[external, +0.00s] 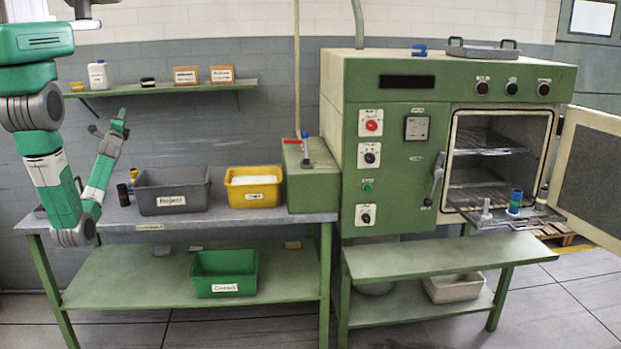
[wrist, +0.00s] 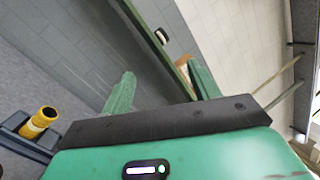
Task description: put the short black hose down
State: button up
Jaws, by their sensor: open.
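My gripper (external: 108,124) is raised above the left end of the bench, in front of the grey wall. In the wrist view its two green fingers (wrist: 163,88) are wide apart with nothing between them. A short black cylinder (external: 123,194) stands at the left of the bench top, below my gripper; it may be the short black hose, but I cannot tell for sure. A small black item (external: 148,82) lies on the wall shelf. In the wrist view a yellow, dark-topped cylinder (wrist: 42,119) shows at the left by a dark holder.
A grey bin (external: 172,206) and a yellow bin (external: 254,200) stand on the bench. A green bin (external: 224,285) is on the lower shelf.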

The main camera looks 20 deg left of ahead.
jog(key=s+d+r+n+t+h, duration=0.2)
jog(key=d+r+n, duration=0.6)
jog(key=r, duration=0.8)
jog(key=s+d+r+n+t+h, duration=0.3)
jog(key=s+d+r+n+h, duration=0.3)
jog(key=d+r, duration=0.9)
jog(key=n+h, duration=0.1)
jog(key=n, duration=0.1)
jog(key=shift+d+r+n+t+h, duration=0.2)
jog(key=shift+r+n+t+h, duration=0.1)
jog(key=shift+r+n+h, duration=0.1)
jog(key=shift+o, duration=0.3)
jog(key=shift+s+d+r, duration=0.1)
jog(key=shift+s, duration=0.1)
jog(key=shift+o, duration=0.2)
